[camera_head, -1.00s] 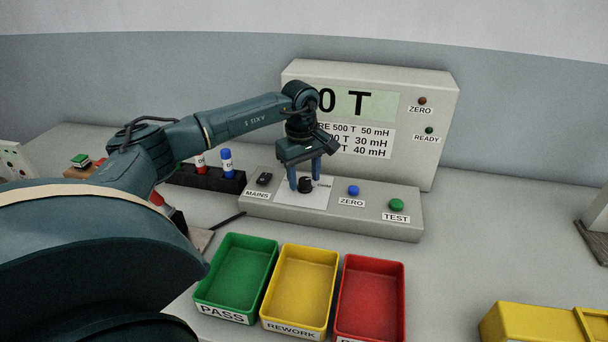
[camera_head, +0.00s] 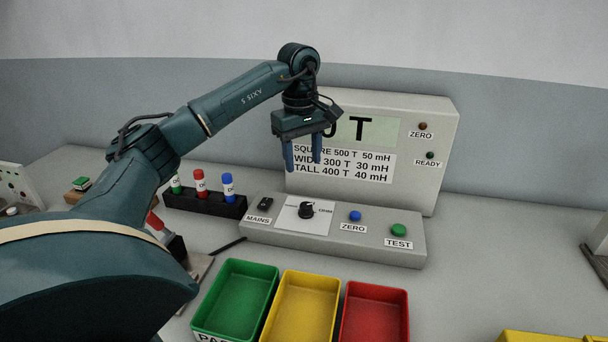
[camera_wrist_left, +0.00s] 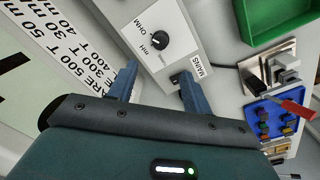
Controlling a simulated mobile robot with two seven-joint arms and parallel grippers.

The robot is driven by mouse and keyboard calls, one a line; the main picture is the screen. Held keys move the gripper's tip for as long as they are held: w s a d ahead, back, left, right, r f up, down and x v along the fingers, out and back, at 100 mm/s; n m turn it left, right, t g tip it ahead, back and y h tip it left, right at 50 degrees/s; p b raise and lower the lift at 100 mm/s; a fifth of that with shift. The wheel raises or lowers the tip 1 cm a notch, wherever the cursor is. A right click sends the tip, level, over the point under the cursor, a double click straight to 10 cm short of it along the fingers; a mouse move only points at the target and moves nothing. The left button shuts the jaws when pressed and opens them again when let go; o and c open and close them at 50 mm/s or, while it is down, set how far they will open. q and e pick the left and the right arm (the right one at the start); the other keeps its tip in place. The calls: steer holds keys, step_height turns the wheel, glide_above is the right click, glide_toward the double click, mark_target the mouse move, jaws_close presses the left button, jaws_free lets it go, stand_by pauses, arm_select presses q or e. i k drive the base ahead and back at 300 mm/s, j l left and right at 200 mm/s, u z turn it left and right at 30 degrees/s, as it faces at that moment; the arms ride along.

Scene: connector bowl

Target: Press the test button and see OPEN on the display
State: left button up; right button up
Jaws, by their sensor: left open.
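The green TEST button (camera_head: 398,230) sits at the right end of the grey control panel (camera_head: 330,232). The display (camera_head: 384,132) shows a dark "T" with a partly hidden character to its left, covered by my arm; the word OPEN is not visible. My left gripper (camera_head: 303,168) is open and empty, raised above the panel near the black rotary knob (camera_head: 306,210). In the left wrist view the open fingers (camera_wrist_left: 158,88) point toward the knob (camera_wrist_left: 160,40), apart from it. My right gripper is not in view.
The blue ZERO button (camera_head: 355,216) lies between knob and TEST button. The MAINS switch (camera_head: 265,203) is at the panel's left. Green (camera_head: 232,262), yellow (camera_head: 305,275) and red (camera_head: 375,288) bins stand in front. A rack (camera_head: 204,202) holds coloured markers at left.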

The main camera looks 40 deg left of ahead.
mark_target(399, 230)
steer(key=k, duration=1)
